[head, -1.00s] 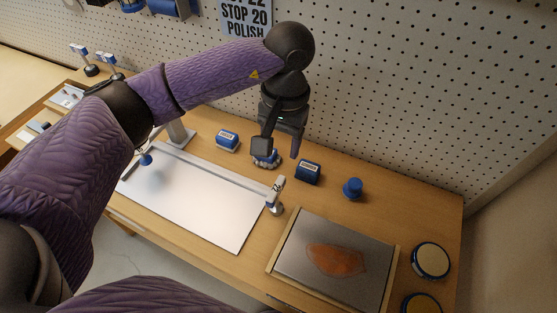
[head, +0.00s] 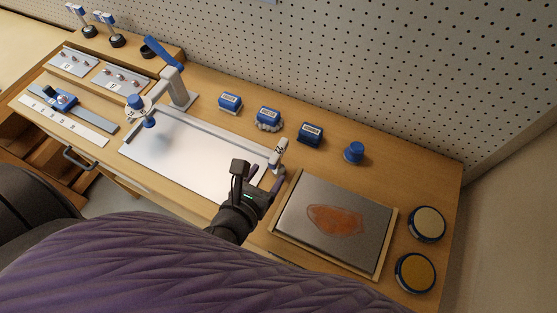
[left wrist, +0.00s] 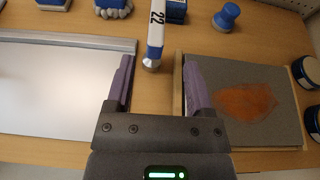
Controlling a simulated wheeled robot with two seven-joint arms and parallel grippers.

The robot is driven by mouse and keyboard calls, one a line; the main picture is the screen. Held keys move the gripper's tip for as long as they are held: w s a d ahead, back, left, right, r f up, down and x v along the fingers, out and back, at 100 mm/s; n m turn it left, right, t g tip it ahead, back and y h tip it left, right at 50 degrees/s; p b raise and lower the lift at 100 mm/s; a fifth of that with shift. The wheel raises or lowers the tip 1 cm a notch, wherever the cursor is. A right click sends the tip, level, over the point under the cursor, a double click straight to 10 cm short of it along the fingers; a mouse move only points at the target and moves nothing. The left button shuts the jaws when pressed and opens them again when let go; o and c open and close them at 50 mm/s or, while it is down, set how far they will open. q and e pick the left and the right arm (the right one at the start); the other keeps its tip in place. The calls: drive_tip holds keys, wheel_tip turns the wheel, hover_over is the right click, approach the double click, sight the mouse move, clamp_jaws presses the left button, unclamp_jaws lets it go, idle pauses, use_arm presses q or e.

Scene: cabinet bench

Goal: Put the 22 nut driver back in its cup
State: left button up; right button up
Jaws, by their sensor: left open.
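The 22 nut driver (head: 279,151), white with a black "22" and a metal end, is on the bench between the white sheet and the grey plate. In the left wrist view the nut driver (left wrist: 156,35) lies ahead of the fingertips, near the middle of the gap. My left gripper (head: 262,178) is open and empty, just in front of it and not closed on it. Its two fingers (left wrist: 158,75) show in the left wrist view. A dark, open cup (head: 149,50) stands at the back left, near other drivers in dark holders (head: 116,40). My right gripper is not in view.
A lever clamp (head: 175,85) stands at the white sheet's (head: 190,150) back left. Several blue blocks (head: 311,134) and a blue knob (head: 354,152) line the back. The grey plate (head: 300,195) with an orange patch and two round tins (head: 427,223) are right. A pegboard rises behind.

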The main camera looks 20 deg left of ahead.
sight(279, 153)
use_arm(q)
drive_tip(key=x, duration=0.7)
drive_tip(key=shift+w+a+r, duration=0.25)
drive_tip(key=shift+w, duration=0.2)
clamp_jaws()
